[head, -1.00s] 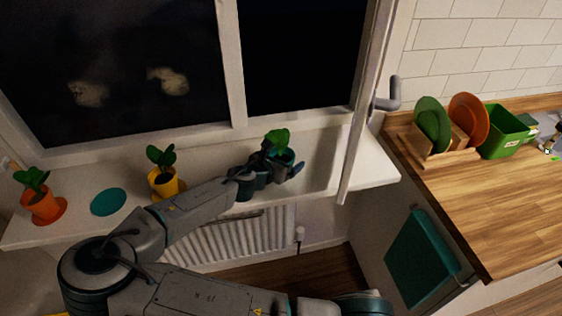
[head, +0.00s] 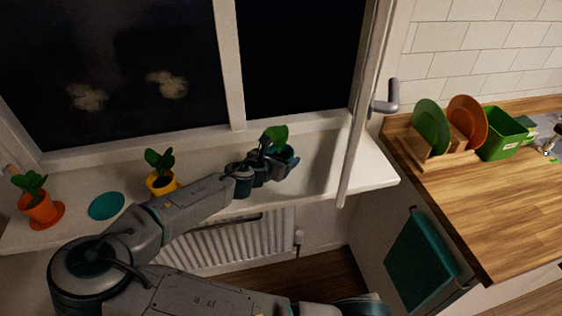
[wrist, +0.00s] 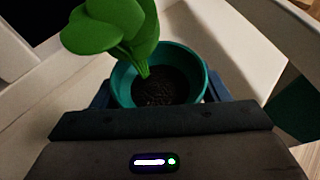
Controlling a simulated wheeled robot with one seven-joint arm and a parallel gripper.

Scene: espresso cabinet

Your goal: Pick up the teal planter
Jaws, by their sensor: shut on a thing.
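The teal planter (wrist: 197,68) holds dark soil and a plant with broad green leaves. In the head view the planter (head: 288,155) is at the right part of the window sill, partly hidden by my gripper. My gripper (head: 278,162) is shut on it, with a finger on each side of the pot in the wrist view (wrist: 160,92). The planter looks upright. I cannot tell for sure whether its base is clear of the sill.
On the white sill (head: 325,175) stand a yellow planter (head: 162,188), a teal saucer (head: 106,206) and an orange planter (head: 40,209). The window frame edge and handle (head: 388,98) are to the right. A wooden counter (head: 480,205) holds a plate rack (head: 437,160) and green bin (head: 503,135).

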